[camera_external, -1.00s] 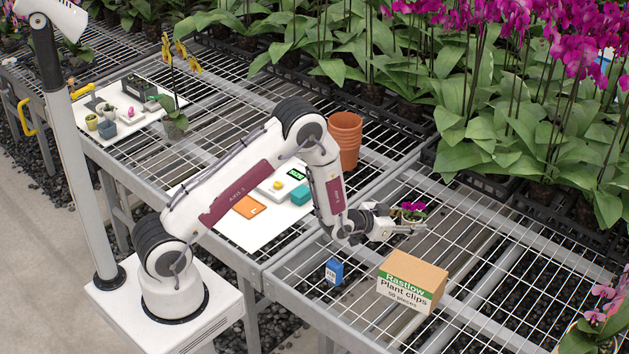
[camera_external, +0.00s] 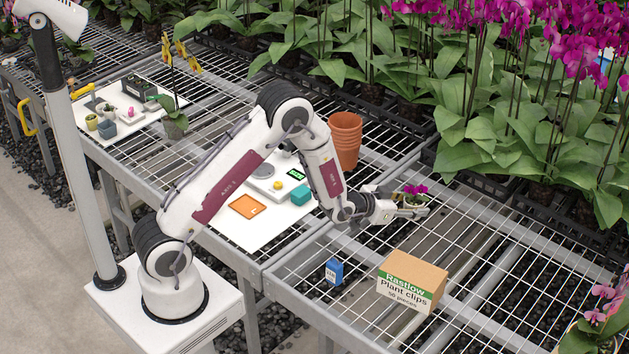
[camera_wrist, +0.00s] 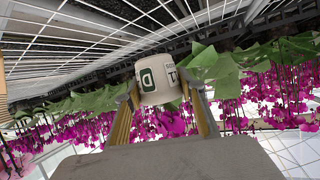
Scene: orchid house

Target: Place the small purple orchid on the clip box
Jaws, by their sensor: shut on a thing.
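The small purple orchid (camera_external: 416,190) stands upright in a small pale pot (camera_external: 414,201). My gripper (camera_external: 410,208) is shut on the pot and holds it above the wire bench, behind the clip box. The clip box (camera_external: 409,280) is a brown cardboard box with a green and white label, on the wire bench in front of the gripper. Its top is bare.
Stacked terracotta pots (camera_external: 346,140) stand behind the arm. A white board (camera_external: 262,238) with an orange square and a scale lies to the left. Dense tall orchids (camera_external: 500,100) fill the back.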

